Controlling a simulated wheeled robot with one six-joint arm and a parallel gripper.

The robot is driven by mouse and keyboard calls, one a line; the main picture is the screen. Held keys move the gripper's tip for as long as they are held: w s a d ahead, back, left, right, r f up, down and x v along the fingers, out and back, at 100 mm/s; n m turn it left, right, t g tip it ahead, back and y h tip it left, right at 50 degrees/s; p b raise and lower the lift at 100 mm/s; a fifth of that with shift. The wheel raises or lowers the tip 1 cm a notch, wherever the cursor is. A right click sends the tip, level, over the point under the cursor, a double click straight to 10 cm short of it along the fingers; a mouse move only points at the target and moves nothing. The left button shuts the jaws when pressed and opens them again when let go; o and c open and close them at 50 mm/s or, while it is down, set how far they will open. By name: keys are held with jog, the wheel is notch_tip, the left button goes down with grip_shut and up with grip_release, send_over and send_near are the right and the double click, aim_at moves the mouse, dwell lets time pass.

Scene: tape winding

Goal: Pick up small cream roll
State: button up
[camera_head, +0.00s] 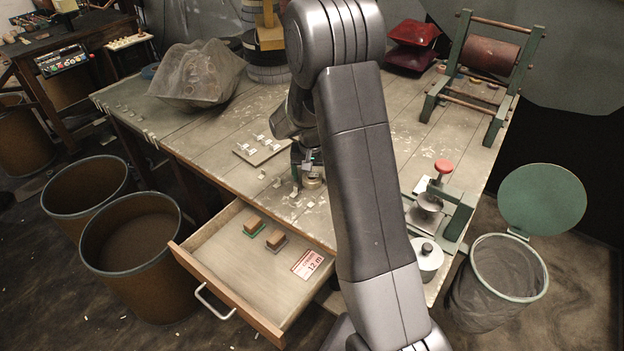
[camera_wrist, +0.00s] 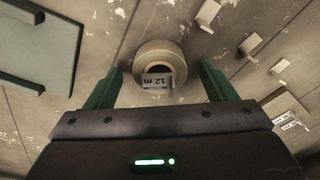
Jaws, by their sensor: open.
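The small cream roll (camera_wrist: 160,52) lies on the wooden table, ahead of my gripper in the wrist view. A label reading "12 m" (camera_wrist: 158,81) shows at its hole. My gripper (camera_wrist: 158,75) is open, with one green finger on each side of the roll's near part and a gap on both sides. Whether the fingertips are down at the roll's height is hard to tell. In the head view the roll (camera_head: 312,182) shows small beside my arm, just below my gripper (camera_head: 304,165), which is partly hidden by the arm.
A board with small pale pieces (camera_head: 262,149) lies to the left. An open drawer (camera_head: 240,275) with two brown blocks and a 12 m card juts out below. A green press (camera_head: 440,205) and a white pot (camera_head: 426,260) stand at the right. Small pale pieces lie around the roll.

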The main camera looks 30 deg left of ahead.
jog(key=c, duration=1.1)
